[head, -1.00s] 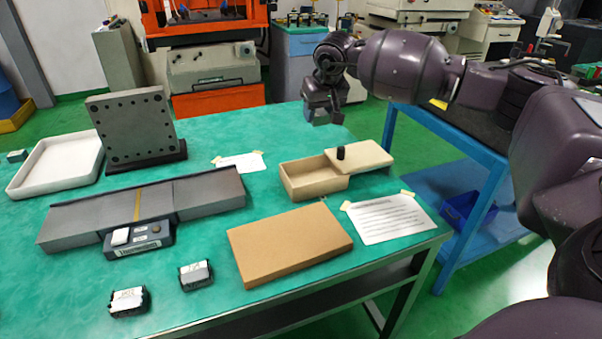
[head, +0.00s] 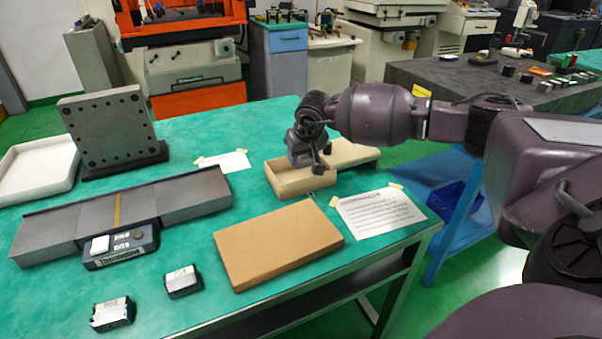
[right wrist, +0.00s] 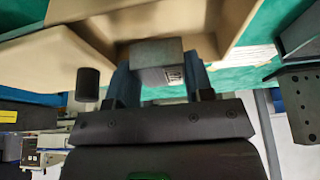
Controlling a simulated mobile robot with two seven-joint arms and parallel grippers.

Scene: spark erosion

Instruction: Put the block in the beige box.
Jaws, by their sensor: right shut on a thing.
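The beige box (head: 303,188) is open and stands on the green table, with its lid (head: 354,151) beside it to the right. In the right wrist view the box (right wrist: 232,22) lies under the block and the lid (right wrist: 42,62) is at left with its black knob (right wrist: 88,84). My right gripper (head: 313,168) hangs over the box in the head view. In the right wrist view the gripper (right wrist: 160,88) is shut on a small grey block (right wrist: 156,55). The block is hidden or too small in the head view. My left gripper is not in view.
A brown flat slab (head: 278,243) lies in front of the box, and a paper sheet (head: 380,214) to its right. A long grey plate (head: 120,207), a drilled upright plate (head: 108,130) and a white tray (head: 40,169) stand at left. Two small packs (head: 183,281) lie at front.

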